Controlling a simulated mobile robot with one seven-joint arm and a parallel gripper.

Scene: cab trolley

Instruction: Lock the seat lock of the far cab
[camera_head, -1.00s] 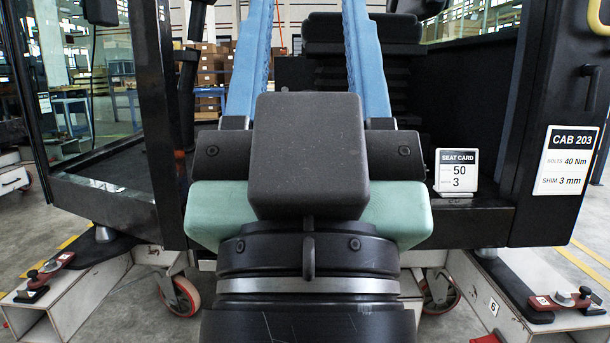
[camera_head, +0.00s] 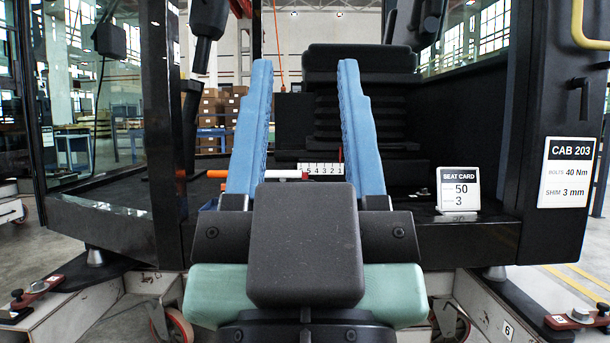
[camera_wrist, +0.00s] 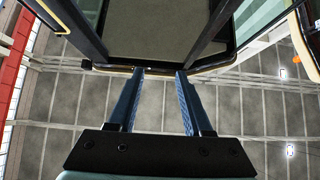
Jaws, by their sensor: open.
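The cab marked CAB 203 (camera_head: 567,173) fills the head view; I cannot tell if it is the far cab. Its black seat (camera_head: 360,62) stands at the back, behind my right finger. A white scale numbered 5 to 1 (camera_head: 318,169) with a thin red pointer lies low before the seat. A bar with an orange end (camera_head: 197,174) and a white and red part (camera_head: 285,174) shows behind and between my fingers. I cannot make out which part is the seat lock. My gripper (camera_head: 305,67) is open and empty, its blue fingers before the cab opening. The wrist view shows its fingers (camera_wrist: 158,72) apart.
A seat card (camera_head: 459,188) reading 50 and 3 stands on the cab floor at right. Dark posts and a hanging black lever (camera_head: 207,20) stand at left. A yellow handle (camera_head: 578,28) is at upper right. Red clamps (camera_head: 580,318) sit on the trolley below.

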